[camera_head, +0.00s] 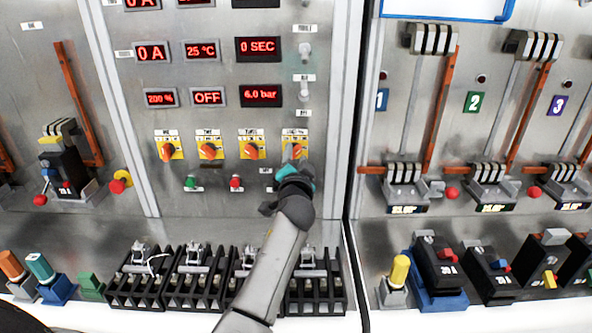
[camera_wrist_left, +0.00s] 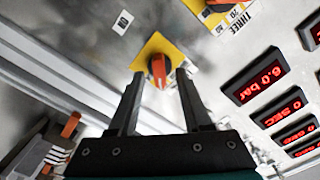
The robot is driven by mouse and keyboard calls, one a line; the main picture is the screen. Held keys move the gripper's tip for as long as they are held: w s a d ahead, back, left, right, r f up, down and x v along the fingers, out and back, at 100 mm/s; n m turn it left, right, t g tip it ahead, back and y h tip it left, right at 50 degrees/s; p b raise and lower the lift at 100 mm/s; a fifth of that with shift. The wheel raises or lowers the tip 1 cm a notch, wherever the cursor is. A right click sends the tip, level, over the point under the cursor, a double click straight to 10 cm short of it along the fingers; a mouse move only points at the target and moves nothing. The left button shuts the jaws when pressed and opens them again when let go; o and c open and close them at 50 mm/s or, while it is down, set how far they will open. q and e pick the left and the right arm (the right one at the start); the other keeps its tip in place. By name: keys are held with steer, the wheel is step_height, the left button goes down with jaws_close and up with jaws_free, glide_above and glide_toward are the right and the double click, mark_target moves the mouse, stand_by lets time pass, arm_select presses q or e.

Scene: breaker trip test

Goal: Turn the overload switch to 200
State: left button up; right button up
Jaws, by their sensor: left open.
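Several yellow rotary switches with orange knobs sit in a row on the middle panel. The rightmost switch (camera_head: 295,149) has a white label plate above it; its lettering is too small to read, so I cannot confirm which one is the overload switch. My left gripper (camera_head: 292,172) is just below this rightmost switch. In the left wrist view my open left gripper (camera_wrist_left: 157,86) points at a yellow switch (camera_wrist_left: 158,66), whose orange knob shows between the fingertips. Contact with the knob cannot be made out. My right gripper is not in view.
Red displays (camera_head: 261,95) stand above the switches; one at left (camera_head: 160,98) reads 200 %. A green button (camera_head: 191,183) and a red button (camera_head: 236,183) lie below the row. Black terminal blocks (camera_head: 190,293) stand on the ledge under my left arm.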

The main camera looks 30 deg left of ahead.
arm_select(q)
steer(key=v, duration=1.5)
steer(key=shift+b, duration=0.35)
